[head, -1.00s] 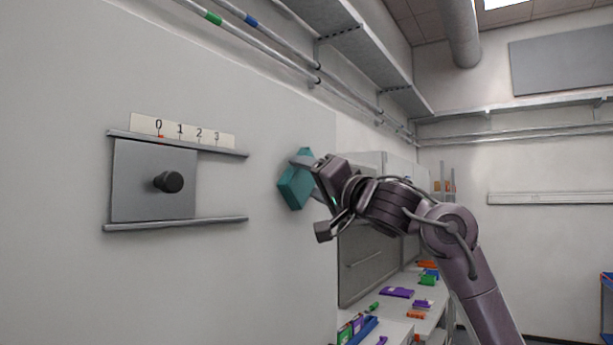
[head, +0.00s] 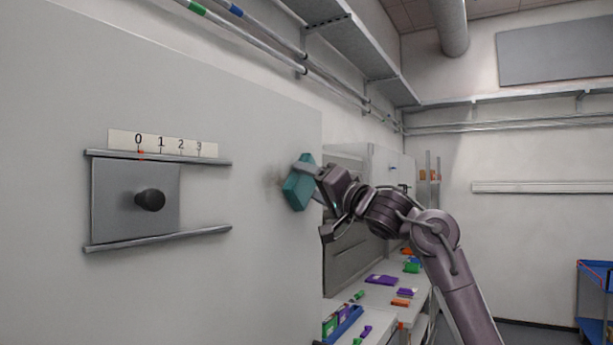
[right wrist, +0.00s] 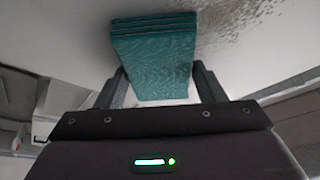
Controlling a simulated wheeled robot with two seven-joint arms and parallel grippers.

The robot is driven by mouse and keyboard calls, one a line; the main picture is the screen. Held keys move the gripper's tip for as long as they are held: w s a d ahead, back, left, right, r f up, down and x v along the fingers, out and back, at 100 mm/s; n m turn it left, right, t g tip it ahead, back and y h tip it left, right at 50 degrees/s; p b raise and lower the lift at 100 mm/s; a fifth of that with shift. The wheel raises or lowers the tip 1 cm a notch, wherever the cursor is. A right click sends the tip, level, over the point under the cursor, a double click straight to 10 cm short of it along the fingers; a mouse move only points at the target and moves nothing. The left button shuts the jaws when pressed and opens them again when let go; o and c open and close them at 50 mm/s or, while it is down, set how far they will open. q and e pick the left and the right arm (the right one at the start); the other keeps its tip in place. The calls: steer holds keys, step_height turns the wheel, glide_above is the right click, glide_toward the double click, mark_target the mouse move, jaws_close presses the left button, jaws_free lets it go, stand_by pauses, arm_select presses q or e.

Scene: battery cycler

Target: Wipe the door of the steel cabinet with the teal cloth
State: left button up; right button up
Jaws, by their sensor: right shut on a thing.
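My right gripper (head: 312,184) is shut on the teal cloth (head: 298,182), a thick folded pad. The cloth is near the right edge of a large pale grey panel (head: 245,265), which looks like the steel cabinet's door. A faint brownish smudge (head: 272,182) shows on the panel just left of the cloth. In the right wrist view the cloth (right wrist: 153,62) sits between the two fingers, close to the pale surface; I cannot tell if it touches. Grey speckles (right wrist: 238,30) show on that surface to its right. My left gripper is not in view.
A sliding plate with a black knob (head: 150,199) sits between two rails on the panel, under a 0–3 scale (head: 162,145). Beyond the panel's right edge is a bench (head: 380,297) with small coloured items. A blue cart (head: 594,300) stands far right.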

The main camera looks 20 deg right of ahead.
mark_target(296, 183)
steer(key=shift+w+d, duration=0.25)
steer(key=shift+s+a+f+b, duration=0.2)
steer(key=shift+s+a+b, duration=0.2)
steer(key=shift+s+a, duration=0.35)
steer(key=shift+s+a+r, duration=0.15)
steer(key=shift+s+a, duration=0.3)
steer(key=shift+a, duration=0.35)
steer(key=shift+s+a+b, duration=0.5)
steer(key=shift+a, duration=0.15)
steer(key=shift+s+a+b, duration=0.35)
steer(key=shift+s+a, duration=0.75)
steer(key=shift+a, duration=0.3)
steer(key=shift+s+a, duration=0.9)
steer(key=shift+a, duration=0.25)
steer(key=shift+s+a, duration=0.85)
steer(key=shift+a, duration=0.25)
steer(key=shift+d, duration=0.1)
